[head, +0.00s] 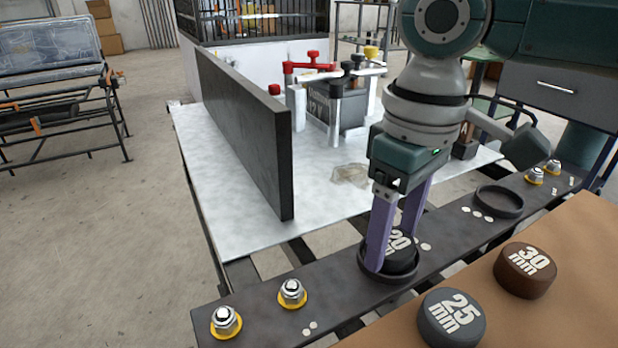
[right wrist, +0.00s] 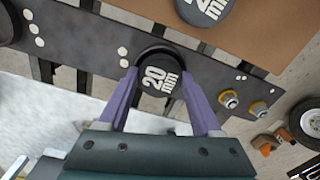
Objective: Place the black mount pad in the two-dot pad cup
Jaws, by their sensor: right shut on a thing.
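The black mount pad (head: 401,251), marked 20 mm, is between the purple fingers of my right gripper (head: 393,243). It sits within the rim of the two-dot pad cup (head: 372,274), its top above the rim; I cannot tell if it rests on the cup floor. Two white dots (head: 422,246) mark the rail beside this cup. In the right wrist view the fingers of my right gripper (right wrist: 158,103) close on both sides of the pad (right wrist: 160,82), and the cup rim (right wrist: 150,51) shows behind it. My left gripper is not in view.
A three-dot cup (head: 499,202) stands empty farther along the dark rail (head: 450,240). A grey 25 mm pad (head: 451,318) and a brown 30 mm pad (head: 525,270) lie on the brown board. Bolts with yellow washers (head: 292,293) stand on the rail. A dark upright panel (head: 250,135) is behind.

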